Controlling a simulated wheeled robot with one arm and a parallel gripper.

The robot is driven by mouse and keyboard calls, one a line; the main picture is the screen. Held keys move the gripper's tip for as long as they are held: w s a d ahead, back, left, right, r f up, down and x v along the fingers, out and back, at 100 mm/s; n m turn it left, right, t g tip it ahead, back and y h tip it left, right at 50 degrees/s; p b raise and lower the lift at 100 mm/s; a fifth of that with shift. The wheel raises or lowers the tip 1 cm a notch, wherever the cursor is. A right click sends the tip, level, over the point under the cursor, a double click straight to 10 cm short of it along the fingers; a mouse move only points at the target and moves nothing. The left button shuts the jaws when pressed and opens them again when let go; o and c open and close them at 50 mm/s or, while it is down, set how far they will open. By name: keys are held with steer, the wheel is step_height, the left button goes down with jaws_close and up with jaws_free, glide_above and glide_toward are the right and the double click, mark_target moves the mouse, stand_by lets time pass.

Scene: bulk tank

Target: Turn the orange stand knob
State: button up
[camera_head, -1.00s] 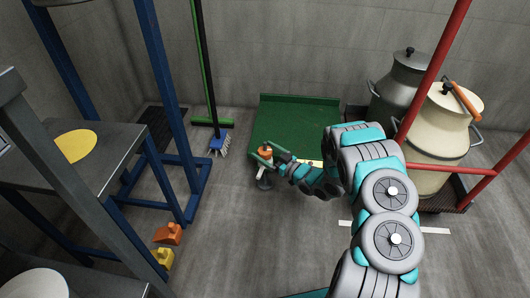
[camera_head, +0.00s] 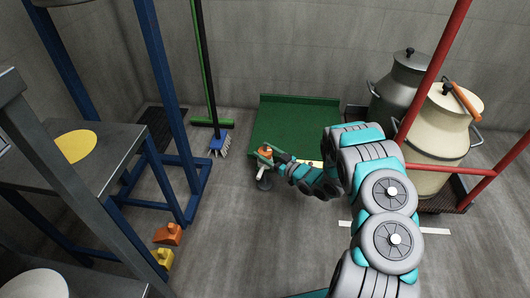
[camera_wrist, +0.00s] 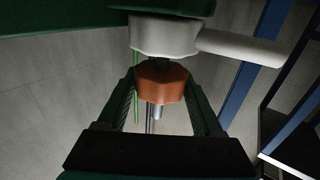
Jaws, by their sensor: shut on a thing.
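The orange stand knob (camera_wrist: 161,84) is in the middle of the wrist view, just below a white collar (camera_wrist: 165,36) with a pale arm reaching right. My gripper (camera_wrist: 161,92) has one finger on each side of the knob and is shut on it.
A green platform (camera_head: 297,118) lies behind the stand. A blue-bristled brush (camera_head: 219,146) is to its left. Milk cans (camera_head: 432,130) stand at the right behind a red rail (camera_head: 433,70).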

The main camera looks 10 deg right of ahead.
steer(key=shift+c, duration=0.4)
steer(key=shift+a+m+t+h+p, duration=0.1)
steer(key=shift+m+t+h+p, duration=0.2)
steer(key=shift+h+p, duration=0.1)
steer(key=shift+r, duration=0.1)
steer(key=m+t+h+p, duration=0.2)
steer(key=h, duration=0.1)
steer(key=shift+m+h, duration=0.4)
steer(key=m+h+p, duration=0.1)
steer(key=h, duration=0.1)
steer(key=m+t+h, duration=0.1)
steer(key=m+h, duration=0.1)
steer(key=h, duration=0.1)
steer(key=shift+m+h+p, duration=0.3)
steer(key=shift+p, duration=0.1)
steer(key=shift+a+f+m+g+h+b, duration=0.1)
steer(key=shift+f+m+g+h+b, duration=0.1)
steer(key=shift+m+h+b, duration=1.05)
steer(key=shift+f+m+g+h+b, duration=0.2)
steer(key=shift+m+h, duration=0.55)
steer(key=shift+h, duration=1.1)
steer(key=m+g+h+b, duration=0.1)
steer(key=h+b, duration=0.1)
steer(key=shift+r+m+h, duration=0.1)
steer(key=shift+m+h, duration=0.3)
steer(key=shift+m+g+h+b, duration=0.3)
steer(key=shift+r+m+g+h, duration=0.15)
steer(key=shift+m+g+h, duration=0.15)
steer(key=shift+h, duration=0.1)
